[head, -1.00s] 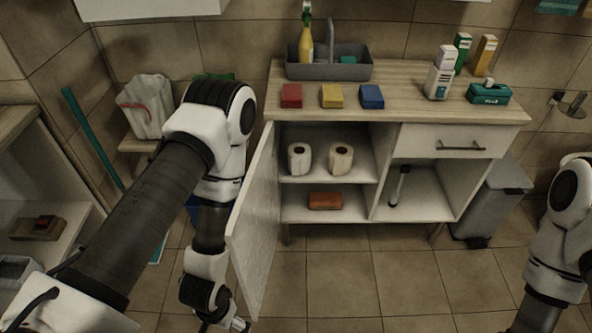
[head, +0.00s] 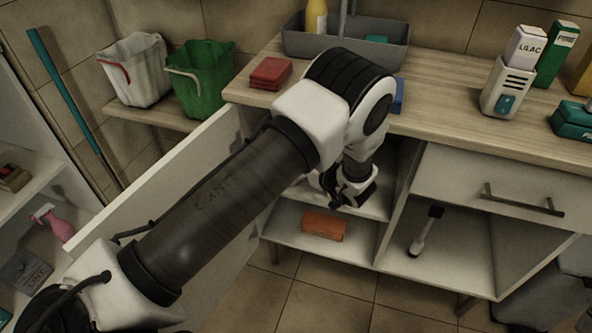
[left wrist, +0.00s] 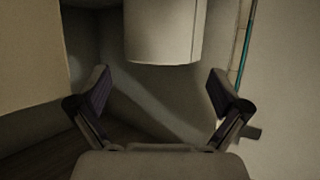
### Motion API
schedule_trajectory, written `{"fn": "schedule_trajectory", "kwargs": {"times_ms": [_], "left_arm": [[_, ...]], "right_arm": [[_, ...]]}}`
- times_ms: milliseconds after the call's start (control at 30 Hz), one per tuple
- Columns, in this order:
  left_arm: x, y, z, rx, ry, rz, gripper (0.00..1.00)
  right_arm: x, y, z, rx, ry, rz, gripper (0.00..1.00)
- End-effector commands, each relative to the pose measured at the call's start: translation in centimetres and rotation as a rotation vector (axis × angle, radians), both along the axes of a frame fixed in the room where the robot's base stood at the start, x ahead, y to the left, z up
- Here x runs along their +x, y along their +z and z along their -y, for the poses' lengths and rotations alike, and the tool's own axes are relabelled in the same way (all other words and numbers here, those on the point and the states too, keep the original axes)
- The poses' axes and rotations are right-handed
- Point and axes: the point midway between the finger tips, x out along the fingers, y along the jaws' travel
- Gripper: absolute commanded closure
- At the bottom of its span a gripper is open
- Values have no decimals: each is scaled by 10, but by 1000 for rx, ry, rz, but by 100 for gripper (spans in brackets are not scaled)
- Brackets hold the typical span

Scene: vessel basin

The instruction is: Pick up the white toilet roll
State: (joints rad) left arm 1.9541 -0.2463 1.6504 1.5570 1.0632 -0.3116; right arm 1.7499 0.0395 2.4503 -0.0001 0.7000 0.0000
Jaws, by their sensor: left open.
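My left gripper (head: 350,190) reaches into the open cabinet at the upper shelf (head: 372,208). In the left wrist view its two fingers (left wrist: 158,98) are spread wide with nothing between them. A pale toilet roll (left wrist: 162,32) stands just beyond the fingers, roughly centred, with its upper part cut off by the frame edge. It looks white, but the dim light makes its exact shade hard to tell. In the head view my arm and gripper hide most of the area where the two rolls stood. My right gripper is out of view.
The open cabinet door (head: 150,190) lies left of my arm. An orange brick-like block (head: 323,226) sits on the lower shelf. A brush (head: 425,232) leans in the right compartment. The countertop (head: 450,122) above carries a grey caddy (head: 290,42) and bottles.

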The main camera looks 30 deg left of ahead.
Motion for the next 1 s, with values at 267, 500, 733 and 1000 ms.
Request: {"fn": "schedule_trajectory", "kwargs": {"times_ms": [267,500,733,1000], "left_arm": [[15,-20,-36,-3,5,-1,0],[26,-28,-59,-1,0,-3,0],[26,-28,-58,-1,0,-4,28],[25,-28,-58,-2,0,-4,49]], "right_arm": [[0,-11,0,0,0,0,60],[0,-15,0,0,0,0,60],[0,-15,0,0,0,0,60],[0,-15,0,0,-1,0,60]]}}
